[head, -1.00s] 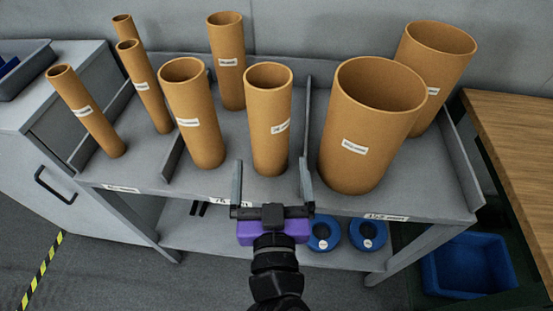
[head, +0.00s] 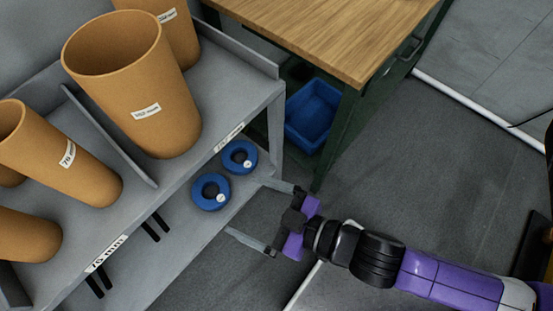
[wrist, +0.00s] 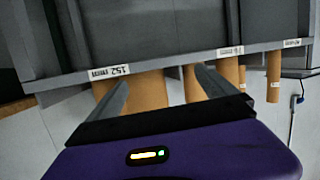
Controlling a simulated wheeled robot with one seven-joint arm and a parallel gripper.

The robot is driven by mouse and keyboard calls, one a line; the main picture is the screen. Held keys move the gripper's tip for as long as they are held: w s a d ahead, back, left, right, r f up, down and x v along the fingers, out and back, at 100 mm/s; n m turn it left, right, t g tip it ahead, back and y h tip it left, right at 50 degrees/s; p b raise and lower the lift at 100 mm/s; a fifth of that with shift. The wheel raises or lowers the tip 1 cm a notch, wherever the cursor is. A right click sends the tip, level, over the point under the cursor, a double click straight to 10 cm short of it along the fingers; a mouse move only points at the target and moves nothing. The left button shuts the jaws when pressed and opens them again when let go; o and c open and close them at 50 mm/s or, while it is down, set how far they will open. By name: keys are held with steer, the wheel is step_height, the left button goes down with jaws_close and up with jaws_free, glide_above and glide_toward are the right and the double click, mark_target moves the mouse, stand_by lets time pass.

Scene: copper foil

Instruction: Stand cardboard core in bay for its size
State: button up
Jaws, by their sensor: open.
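Brown cardboard cores stand in a grey rack's bays. In the head view, a wide core (head: 140,95) stands in the right bay with another wide core (head: 182,35) behind it. Left of the divider (head: 112,140), a medium core (head: 75,168) and another medium core (head: 25,236) stand in the bay labelled 76 mm (head: 105,253). The wide bay's label (head: 229,137) also shows in the wrist view (wrist: 109,72). My gripper (head: 247,207) is open and empty, in front of the rack's right end and apart from the cores. The thin cores are outside the head view.
Two blue rings (head: 211,191) (head: 239,157) lie on the lower shelf. A wooden-topped bench (head: 330,30) stands right of the rack, with a blue bin (head: 313,115) below it. Grey floor (head: 420,150) is open to the right.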

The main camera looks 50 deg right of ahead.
steer(key=s+d+r+m+h, duration=0.1)
steer(key=s+d+r, duration=0.1)
steer(key=s, duration=0.4)
steer(key=s+d+r+m+h, duration=0.2)
steer(key=s+d+r, duration=0.1)
steer(key=s+d, duration=0.2)
steer(key=shift+s+d, duration=0.2)
steer(key=shift+s, duration=0.35)
step_height(320, 180, up, 4)
steer(key=p, duration=0.3)
steer(key=shift+f+p, duration=0.15)
steer(key=shift+p, duration=0.15)
